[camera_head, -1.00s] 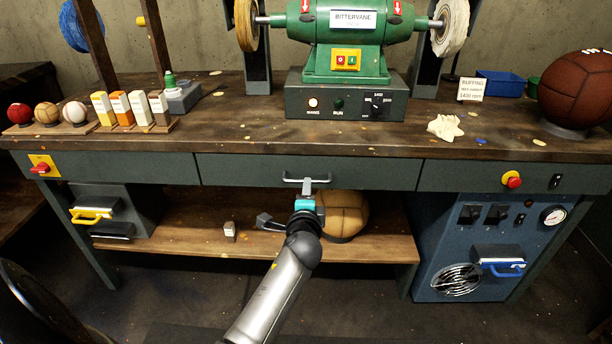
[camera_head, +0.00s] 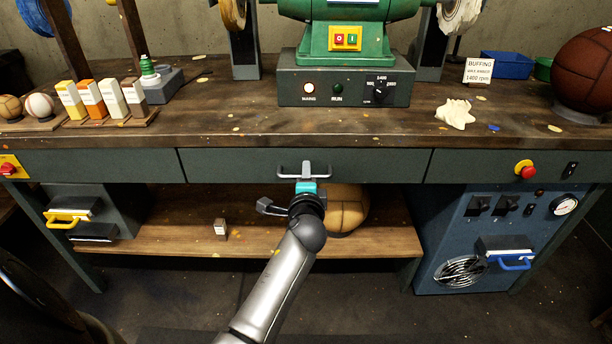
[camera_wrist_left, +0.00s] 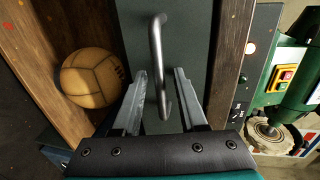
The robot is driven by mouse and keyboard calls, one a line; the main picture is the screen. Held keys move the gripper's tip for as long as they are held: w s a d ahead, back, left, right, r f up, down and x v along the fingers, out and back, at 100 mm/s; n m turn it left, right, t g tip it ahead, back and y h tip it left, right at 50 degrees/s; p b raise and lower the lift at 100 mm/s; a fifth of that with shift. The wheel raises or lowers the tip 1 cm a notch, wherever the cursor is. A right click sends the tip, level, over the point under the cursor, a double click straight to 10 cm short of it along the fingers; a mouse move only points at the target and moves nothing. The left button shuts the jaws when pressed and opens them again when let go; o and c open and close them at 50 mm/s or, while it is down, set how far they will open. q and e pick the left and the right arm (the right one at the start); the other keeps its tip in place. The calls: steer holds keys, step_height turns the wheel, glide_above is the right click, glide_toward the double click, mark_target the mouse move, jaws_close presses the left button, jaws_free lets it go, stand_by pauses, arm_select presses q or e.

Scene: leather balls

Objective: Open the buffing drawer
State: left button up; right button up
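The middle drawer (camera_head: 230,166) under the workbench top looks shut, its front level with the panels beside it. Its bar handle (camera_head: 305,166) is metal and also shows in the left wrist view (camera_wrist_left: 156,45). My left gripper (camera_head: 305,178) is at this handle. In the left wrist view my left gripper (camera_wrist_left: 160,80) is open, one finger on each side of the bar, with gaps visible between fingers and bar. In the head view the gripper partly hides the handle's middle. My right gripper is in neither view.
A green buffing machine (camera_head: 345,40) stands on the bench above the drawer, with a "BUFFING" sign (camera_head: 478,71) to its right. A tan ball (camera_head: 346,208) sits on the lower shelf (camera_head: 160,240) just behind my arm. A blue control cabinet (camera_head: 440,225) stands at right.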

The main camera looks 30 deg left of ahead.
arm_select(q)
jaws_close()
stand_by(1.2)
